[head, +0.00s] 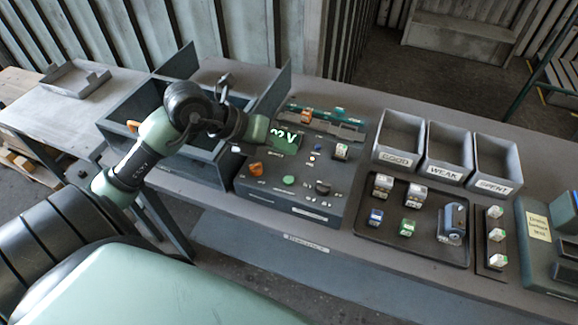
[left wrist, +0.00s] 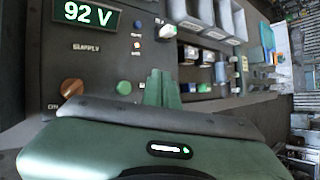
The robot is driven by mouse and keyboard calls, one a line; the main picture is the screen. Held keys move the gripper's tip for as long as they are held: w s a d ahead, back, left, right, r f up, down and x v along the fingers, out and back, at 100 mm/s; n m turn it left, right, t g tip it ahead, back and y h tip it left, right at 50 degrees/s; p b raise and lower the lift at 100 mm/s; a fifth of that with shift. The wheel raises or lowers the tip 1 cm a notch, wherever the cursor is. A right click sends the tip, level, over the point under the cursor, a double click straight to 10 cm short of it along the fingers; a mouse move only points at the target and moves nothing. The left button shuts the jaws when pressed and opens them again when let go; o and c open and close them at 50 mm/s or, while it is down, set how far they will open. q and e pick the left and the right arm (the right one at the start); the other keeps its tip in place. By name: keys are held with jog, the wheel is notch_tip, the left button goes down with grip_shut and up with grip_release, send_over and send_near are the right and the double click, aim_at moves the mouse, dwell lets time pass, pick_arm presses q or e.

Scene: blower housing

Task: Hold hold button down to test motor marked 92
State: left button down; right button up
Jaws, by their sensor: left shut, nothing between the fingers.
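The dark test panel (head: 300,205) stands mid-table. Its green display reads 92 V in the left wrist view (left wrist: 88,14); my gripper partly covers it in the head view. An orange knob (head: 256,169) and a round green button (head: 289,181) sit on its front part, with a dark knob (head: 323,187) to their right. A small white-and-green block (head: 341,151) sits at the panel's right. No hold label or motor marking is legible. My left gripper (head: 262,130) is above the panel's left back; its fingers (left wrist: 160,88) are shut and empty. My right gripper is out of view.
Three grey bins, GOOD (head: 399,116), WEAK (head: 447,138) and SPENT (head: 497,157), stand to the right. A dark tray (head: 370,233) before them holds several small blocks. A grey open box (head: 196,150) lies left of the panel, under my arm.

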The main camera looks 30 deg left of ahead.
aim_at(285, 180)
pick_arm(q)
notch_tip(285, 180, down, 8)
jog(key=b, duration=0.5)
jog(key=shift+b, duration=0.3)
jog(key=shift+r, duration=0.1)
dwell(0.8)
dwell(0.6)
jog(key=shift+f+b, duration=0.4)
jog(key=shift+f, duration=0.05)
jog(key=shift+f+b, duration=0.4)
jog(key=shift+f, duration=0.05)
dwell(0.4)
jog(key=shift+r, duration=0.1)
dwell(2.0)
jog(key=shift+r+p, duration=0.6)
jog(key=shift+r, duration=0.2)
